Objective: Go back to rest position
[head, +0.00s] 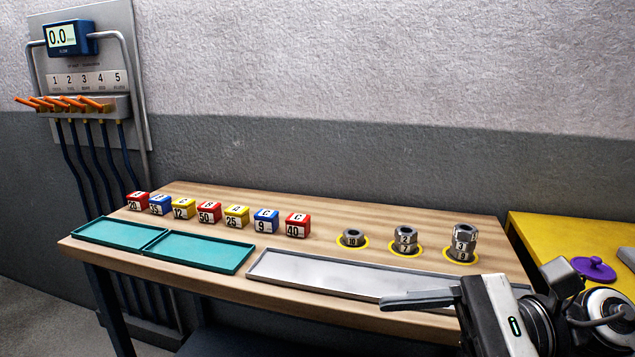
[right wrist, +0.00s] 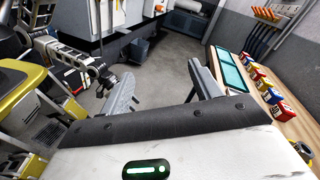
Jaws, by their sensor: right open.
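My right gripper (right wrist: 160,78) is open and empty in the right wrist view, its two grey fingers apart with floor and a machine beyond them. In the head view my right gripper (head: 392,302) comes in from the lower right; one grey finger reaches over the front edge of the silver tray (head: 300,268), and the other finger cannot be made out. My left arm is absent from the head view. In the right wrist view a black and white arm (right wrist: 75,55), likely my left, stands at the left; its jaws cannot be made out.
On the wooden table (head: 330,210) stand several numbered blocks (head: 209,212), two teal trays (head: 200,250) and three groups of metal nuts (head: 405,240) on yellow-ringed spots. A yellow table (head: 560,235) with a purple knobbed disc (head: 593,268) is at right. A panel with orange levers (head: 95,103) hangs at left.

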